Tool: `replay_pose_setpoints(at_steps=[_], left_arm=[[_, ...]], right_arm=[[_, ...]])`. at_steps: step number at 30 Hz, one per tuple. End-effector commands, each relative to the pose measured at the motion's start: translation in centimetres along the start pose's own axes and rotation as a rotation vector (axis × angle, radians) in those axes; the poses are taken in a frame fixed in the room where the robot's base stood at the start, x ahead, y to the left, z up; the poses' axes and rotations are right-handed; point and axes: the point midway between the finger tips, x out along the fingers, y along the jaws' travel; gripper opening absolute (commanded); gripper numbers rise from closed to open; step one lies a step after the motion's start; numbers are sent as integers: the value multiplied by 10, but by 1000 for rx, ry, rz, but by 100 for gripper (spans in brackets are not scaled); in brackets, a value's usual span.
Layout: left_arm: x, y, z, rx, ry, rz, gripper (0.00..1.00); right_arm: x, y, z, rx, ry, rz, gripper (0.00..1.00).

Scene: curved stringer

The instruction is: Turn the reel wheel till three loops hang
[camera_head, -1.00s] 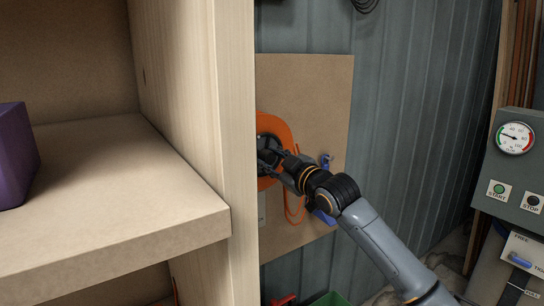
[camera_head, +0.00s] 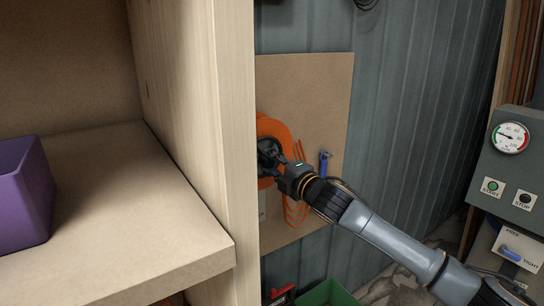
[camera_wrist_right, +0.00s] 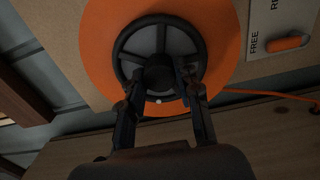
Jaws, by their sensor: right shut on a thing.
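The orange reel (camera_head: 284,132) is mounted on a tan board, partly hidden by the shelf's side panel. Its black spoked wheel (camera_wrist_right: 164,36) faces the right wrist camera. My right gripper (camera_head: 268,154) is at the wheel; in the wrist view its fingers (camera_wrist_right: 160,88) reach over the wheel's lower rim, one on each side of the hub, and are shut on the wheel. Orange cord loops (camera_head: 291,212) hang below and right of the reel; strands overlap and I cannot count them surely. My left gripper is not in view.
A wooden shelf (camera_head: 130,245) with a purple box (camera_head: 22,200) stands close on the left. A blue handle (camera_head: 324,160) is on the board. A control panel (camera_head: 510,165) with a gauge is at right. A green bin (camera_head: 328,294) is below.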

Motion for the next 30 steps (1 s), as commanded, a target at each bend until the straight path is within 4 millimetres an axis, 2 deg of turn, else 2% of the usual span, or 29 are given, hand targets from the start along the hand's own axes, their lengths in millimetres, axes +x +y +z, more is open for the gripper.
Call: replay_pose_setpoints(at_steps=[3,15,30], left_arm=[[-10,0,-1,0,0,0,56],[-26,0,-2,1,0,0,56],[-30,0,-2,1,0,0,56]], right_arm=[[0,2,0,-109,0,-3,2],[0,-1,0,-385,-1,-3,2],[0,-2,0,-484,0,-2,2]])
